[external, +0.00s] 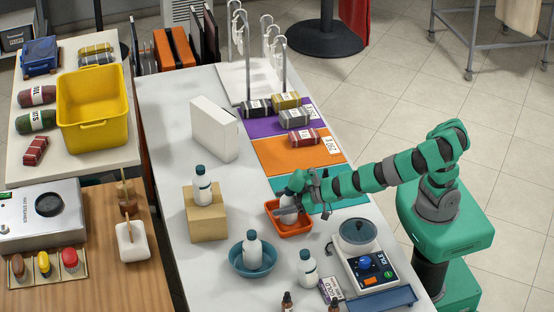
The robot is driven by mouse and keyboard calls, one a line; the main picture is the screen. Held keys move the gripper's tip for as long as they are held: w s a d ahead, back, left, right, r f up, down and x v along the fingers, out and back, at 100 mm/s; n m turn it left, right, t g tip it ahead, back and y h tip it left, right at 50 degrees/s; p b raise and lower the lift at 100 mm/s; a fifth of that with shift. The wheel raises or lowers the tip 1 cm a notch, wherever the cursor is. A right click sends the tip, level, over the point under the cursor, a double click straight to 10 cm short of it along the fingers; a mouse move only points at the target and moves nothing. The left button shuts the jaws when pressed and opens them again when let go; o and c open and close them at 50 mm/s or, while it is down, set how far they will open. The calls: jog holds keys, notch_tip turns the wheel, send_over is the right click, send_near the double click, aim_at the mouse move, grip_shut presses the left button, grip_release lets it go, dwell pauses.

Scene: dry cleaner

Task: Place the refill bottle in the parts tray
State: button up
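A white bottle (288,209) is at the orange tray (292,233), which seems to be the parts tray. My gripper (297,191) is at the top of this bottle and hides part of it. I cannot tell whether the fingers are closed on it, or whether the bottle rests on the tray floor. Similar white bottles with dark caps show elsewhere: one (202,188) stands on a cardboard box, one (252,252) is in a blue bowl, and one (307,270) stands on the table. I cannot tell from labels which is the refill bottle.
The blue bowl (236,262) and the cardboard box (206,221) stand left of the tray. A scale (366,262) is at the right, near small dark bottles (287,302). A teal mat (345,197) lies behind the tray. A white box (213,130) stands farther back.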

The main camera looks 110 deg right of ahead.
jog(key=shift+r, duration=0.1)
jog(key=shift+s+a+r, duration=0.3)
jog(key=shift+s+a, duration=0.05)
jog(key=shift+s, duration=0.15)
jog(key=b+v, duration=0.2)
jog(key=v, duration=0.8)
jog(key=shift+s, duration=0.35)
jog(key=shift+a+r, duration=0.1)
